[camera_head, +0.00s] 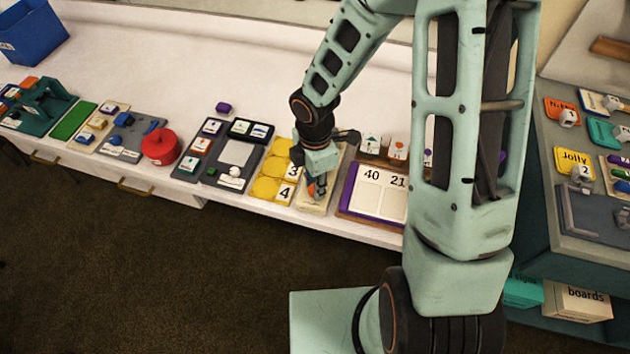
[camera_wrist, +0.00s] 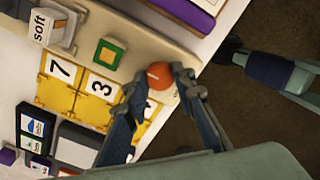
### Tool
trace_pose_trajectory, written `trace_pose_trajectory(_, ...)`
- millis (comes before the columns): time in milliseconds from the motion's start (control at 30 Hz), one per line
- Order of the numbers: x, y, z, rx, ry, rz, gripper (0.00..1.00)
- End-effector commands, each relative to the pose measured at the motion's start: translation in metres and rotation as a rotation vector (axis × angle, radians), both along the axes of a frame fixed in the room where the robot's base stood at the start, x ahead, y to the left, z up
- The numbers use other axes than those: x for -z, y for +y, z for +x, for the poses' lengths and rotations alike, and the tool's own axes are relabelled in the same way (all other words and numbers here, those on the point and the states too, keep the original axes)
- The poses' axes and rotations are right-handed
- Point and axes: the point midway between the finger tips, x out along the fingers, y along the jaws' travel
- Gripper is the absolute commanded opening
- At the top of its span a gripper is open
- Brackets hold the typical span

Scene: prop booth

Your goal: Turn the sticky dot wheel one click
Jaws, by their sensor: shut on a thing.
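A round orange piece (camera_wrist: 160,75), which looks like the sticky dot wheel, is between the fingertips of my gripper (camera_wrist: 158,86) in the wrist view. The fingers are shut on it from both sides and cover part of it. It sits at the near end of a cream board (camera_wrist: 150,48). In the head view my gripper (camera_head: 317,186) reaches down to the near end of the cream board (camera_head: 306,205), with a bit of orange at its tips. Any dots or click marks on the wheel are too small or hidden to tell.
A yellow board (camera_head: 268,188) with number cards lies close on the left. A board with 40 and 21 (camera_head: 345,192) stands close on the right. A green and yellow square (camera_wrist: 108,53) and a block marked "soft" (camera_wrist: 48,26) lie farther along the cream board.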

Motion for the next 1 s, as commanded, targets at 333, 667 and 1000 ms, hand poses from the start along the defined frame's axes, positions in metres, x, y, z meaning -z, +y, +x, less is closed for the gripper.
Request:
trace_pose_trajectory(333,-0.0002,0.0003,0.0005,-0.024,-0.002,0.001,0.0)
trace_pose_trajectory(667,-0.0002,0.0003,0.0004,-0.023,-0.001,0.0,0.38)
trace_pose_trajectory(1000,-0.0016,0.0,0.0004,-0.021,-0.001,0.0,0.42)
